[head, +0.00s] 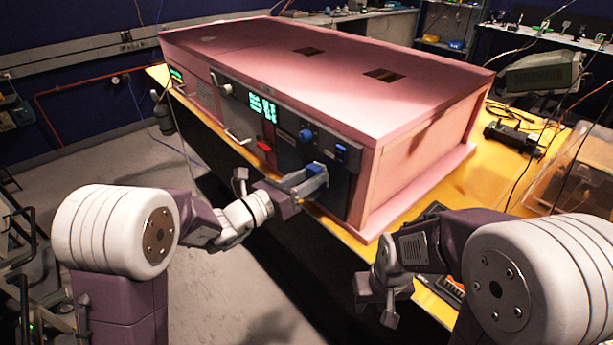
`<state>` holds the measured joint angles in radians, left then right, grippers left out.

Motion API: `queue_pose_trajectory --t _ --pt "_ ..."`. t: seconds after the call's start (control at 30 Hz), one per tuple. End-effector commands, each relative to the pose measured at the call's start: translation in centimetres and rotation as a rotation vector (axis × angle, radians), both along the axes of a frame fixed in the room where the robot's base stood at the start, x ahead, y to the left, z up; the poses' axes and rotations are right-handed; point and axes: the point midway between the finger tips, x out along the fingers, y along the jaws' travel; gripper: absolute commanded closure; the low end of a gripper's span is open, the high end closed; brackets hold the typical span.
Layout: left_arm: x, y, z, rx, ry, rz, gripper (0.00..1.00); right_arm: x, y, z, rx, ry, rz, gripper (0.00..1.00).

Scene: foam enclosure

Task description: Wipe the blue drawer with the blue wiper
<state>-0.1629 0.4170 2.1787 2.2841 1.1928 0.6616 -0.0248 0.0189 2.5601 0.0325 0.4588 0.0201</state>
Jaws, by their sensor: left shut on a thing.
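A large pink box (330,55) stands on a yellow table, with a dark blue-grey front panel facing me. The panel holds a green-lit display (263,107), a blue knob (305,136) and a small blue block (341,152). I cannot tell which section is the blue drawer. My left gripper (308,179) is at the lower right of the panel, shut on a small blue piece (315,169), likely the blue wiper. Its fingers hide part of it, and contact with the panel is unclear. My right gripper (376,302) hangs low, apart from the box, with its fingers spread and empty.
The yellow table (510,140) runs along the box's right side and carries a black device (515,137) with cables. A clear bin (580,170) is at the right edge. A dark keyboard-like object (445,287) lies near my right arm. The grey floor at left is mostly open.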

Motion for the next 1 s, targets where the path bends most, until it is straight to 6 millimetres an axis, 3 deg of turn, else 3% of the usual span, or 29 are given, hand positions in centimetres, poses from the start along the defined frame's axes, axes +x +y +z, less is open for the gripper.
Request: queue_pose_trajectory --t 0.23,0.5,0.77,1.0 --pt "0.3 0.3 0.1 -0.001 0.000 0.001 1.00 0.0 0.0 -0.3 0.000 0.000 0.000 0.64" --pt "2.6 1.9 0.1 -0.001 0.000 0.001 1.00 0.0 0.0 0.0 0.000 0.000 0.000 0.64" --pt "3.2 2.3 0.1 -0.001 -0.001 0.000 1.00 0.0 0.0 0.0 0.000 0.000 0.000 0.64" --pt "5.1 3.6 0.1 -0.001 0.000 0.001 1.00 0.0 0.0 0.4 0.000 0.000 0.000 0.64"
